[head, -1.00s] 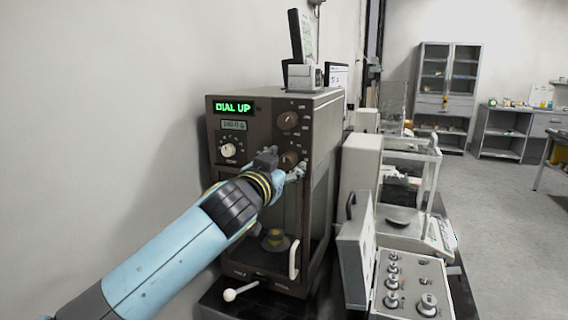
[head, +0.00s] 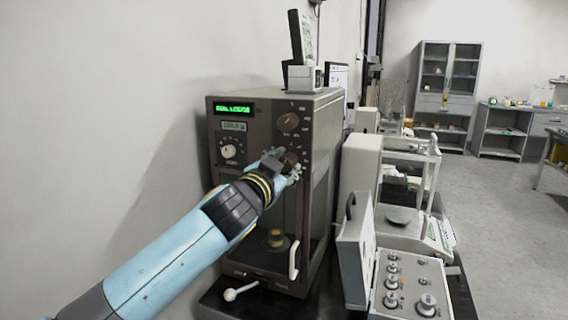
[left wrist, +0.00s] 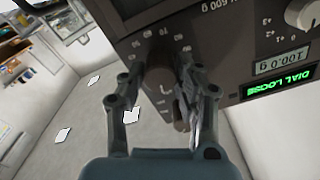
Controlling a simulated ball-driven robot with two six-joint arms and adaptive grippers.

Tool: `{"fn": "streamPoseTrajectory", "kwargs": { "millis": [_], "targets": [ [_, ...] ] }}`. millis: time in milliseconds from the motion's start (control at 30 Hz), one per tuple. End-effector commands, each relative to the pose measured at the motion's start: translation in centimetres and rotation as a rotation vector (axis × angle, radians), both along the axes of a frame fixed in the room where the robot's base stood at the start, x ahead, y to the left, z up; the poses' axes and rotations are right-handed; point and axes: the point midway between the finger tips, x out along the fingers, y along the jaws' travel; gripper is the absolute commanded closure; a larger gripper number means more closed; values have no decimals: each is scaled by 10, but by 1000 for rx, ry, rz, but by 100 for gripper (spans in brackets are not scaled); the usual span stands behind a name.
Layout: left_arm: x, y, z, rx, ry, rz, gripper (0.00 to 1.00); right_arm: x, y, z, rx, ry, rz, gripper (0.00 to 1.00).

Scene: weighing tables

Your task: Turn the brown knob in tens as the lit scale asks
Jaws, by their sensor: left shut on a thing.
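The brown scale (head: 322,190) has a lit green display (head: 234,108), which seems to read "DIAL LOOSE" upside down in the left wrist view (left wrist: 278,82). The readout below it looks like 100.0 g (left wrist: 286,61). The lower brown knob (left wrist: 160,88) has a ring of tens marks around it. My left gripper (head: 285,160) is shut on this knob, with one finger on each side in the left wrist view (left wrist: 160,95). In the head view the gripper mostly hides it. My right gripper is not in view.
An upper brown knob (head: 288,122) and a white dial (head: 228,151) share the panel. An open weight box (head: 412,288) and other balances stand to the right. A wall is close on the left.

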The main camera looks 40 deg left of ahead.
Motion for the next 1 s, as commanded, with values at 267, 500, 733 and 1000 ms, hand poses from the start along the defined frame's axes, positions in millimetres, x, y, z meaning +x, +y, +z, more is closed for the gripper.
{"fn": "streamPoseTrajectory", "kwargs": {
  "millis": [267,500,733,1000],
  "targets": [
    [0,0,1,167,39,-1,100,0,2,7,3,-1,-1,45],
    [0,-1,1,253,60,-1,100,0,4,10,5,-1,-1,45],
    [0,-1,0,278,65,-1,100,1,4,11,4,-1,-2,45],
    [0,-1,0,278,65,-1,100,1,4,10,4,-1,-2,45]
  ]
}}
